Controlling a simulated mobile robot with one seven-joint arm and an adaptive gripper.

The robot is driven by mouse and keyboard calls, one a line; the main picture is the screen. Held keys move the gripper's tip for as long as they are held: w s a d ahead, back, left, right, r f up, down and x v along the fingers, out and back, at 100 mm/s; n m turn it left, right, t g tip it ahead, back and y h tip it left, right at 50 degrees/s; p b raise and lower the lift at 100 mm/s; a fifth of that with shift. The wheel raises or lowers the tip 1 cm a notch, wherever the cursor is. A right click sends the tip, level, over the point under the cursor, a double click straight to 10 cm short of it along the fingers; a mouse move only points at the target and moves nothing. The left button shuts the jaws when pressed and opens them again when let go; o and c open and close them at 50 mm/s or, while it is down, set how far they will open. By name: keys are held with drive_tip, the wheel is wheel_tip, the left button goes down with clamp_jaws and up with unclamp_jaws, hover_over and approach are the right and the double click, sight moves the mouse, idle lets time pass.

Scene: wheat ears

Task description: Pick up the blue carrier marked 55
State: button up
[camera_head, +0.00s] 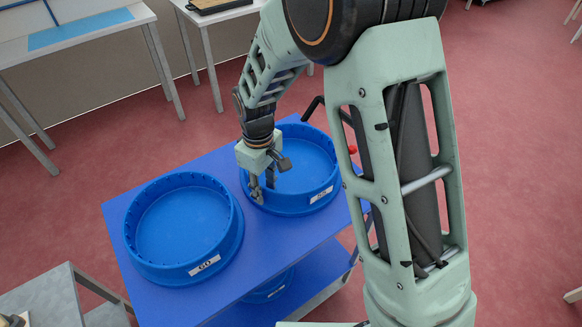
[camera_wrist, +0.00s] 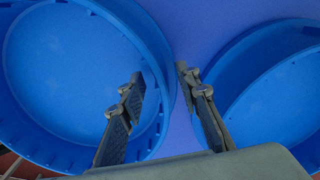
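The blue round carrier marked 55 (camera_head: 300,207) sits at the right end of the blue cart top, its label facing front. My gripper (camera_head: 263,190) points down at its left rim, with its fingers apart. In the wrist view the fingers (camera_wrist: 160,78) are open, one over the inside of the left carrier (camera_wrist: 75,70), which appears to be the 55 one, and the other over the gap outside it. The wall passes between them; I cannot tell whether they touch it.
A second blue round carrier (camera_head: 184,232), its label seemingly 60, sits close by on the left of the cart top (camera_head: 262,256). It also shows at the right of the wrist view (camera_wrist: 270,85). Another blue carrier (camera_head: 268,288) is on the shelf below. Tables stand behind.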

drive_tip(key=shift+f, duration=0.6)
clamp_jaws()
drive_tip(key=shift+w+r, duration=0.1)
